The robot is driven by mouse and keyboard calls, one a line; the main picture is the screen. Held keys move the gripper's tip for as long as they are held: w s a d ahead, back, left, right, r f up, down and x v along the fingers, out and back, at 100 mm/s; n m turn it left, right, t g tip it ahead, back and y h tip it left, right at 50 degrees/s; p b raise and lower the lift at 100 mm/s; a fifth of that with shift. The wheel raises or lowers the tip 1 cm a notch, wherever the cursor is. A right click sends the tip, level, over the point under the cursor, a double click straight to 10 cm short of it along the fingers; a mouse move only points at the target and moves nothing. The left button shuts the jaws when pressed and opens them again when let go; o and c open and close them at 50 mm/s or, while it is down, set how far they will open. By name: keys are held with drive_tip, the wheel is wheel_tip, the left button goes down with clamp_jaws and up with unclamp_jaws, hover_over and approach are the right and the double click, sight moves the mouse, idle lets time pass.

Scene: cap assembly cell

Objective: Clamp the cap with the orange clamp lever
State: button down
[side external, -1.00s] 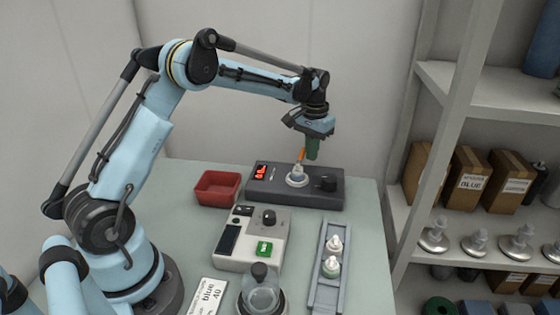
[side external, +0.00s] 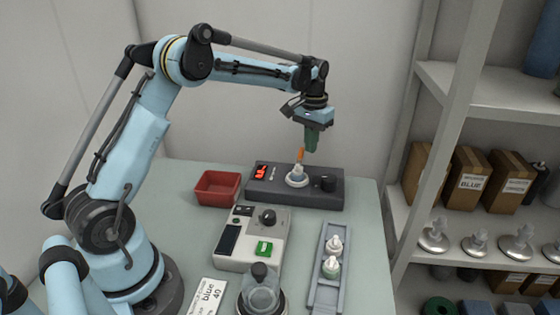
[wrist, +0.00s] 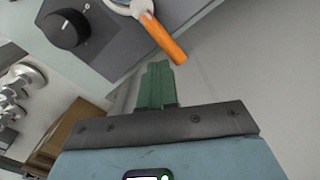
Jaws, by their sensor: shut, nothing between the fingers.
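The orange clamp lever (side external: 300,155) stands up at the white cap seat (side external: 297,177) on the dark grey station (side external: 260,190). In the wrist view the lever (wrist: 164,38) runs from a pale ring (wrist: 128,5) at the top edge, its free end pointing toward my fingers. My gripper (side external: 311,150) has green fingers pressed together and empty. It is just to the right of the lever's upper end in the side view, with a small gap. In the wrist view the fingertips (wrist: 157,66) are just below the lever's end. The cap itself is too small to make out clearly.
The station carries a black knob (side external: 328,183) and a red display (side external: 260,172). A red bin (side external: 217,187) stands left. A light grey control box (side external: 236,250) and a grey rail (side external: 321,290) with white-topped parts stand in front. Shelves (side external: 450,90) rise at the right.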

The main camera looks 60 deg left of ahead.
drive_tip(key=shift+r, duration=2.8)
drive_tip(key=s+d+r+m+t, duration=0.2)
drive_tip(key=s+d+r+t, duration=0.3)
drive_tip(key=s+d, duration=0.4)
drive_tip(key=s+d+f, duration=0.1)
drive_tip(key=s, duration=0.3)
drive_tip(key=s+d+f+t, duration=0.1)
drive_tip(key=s+f, duration=0.1)
drive_tip(key=s, duration=0.2)
drive_tip(key=s+d+f+m+t, duration=0.1)
drive_tip(key=s, duration=0.3)
drive_tip(key=shift+d+f, duration=0.15)
drive_tip(key=shift+d, duration=0.05)
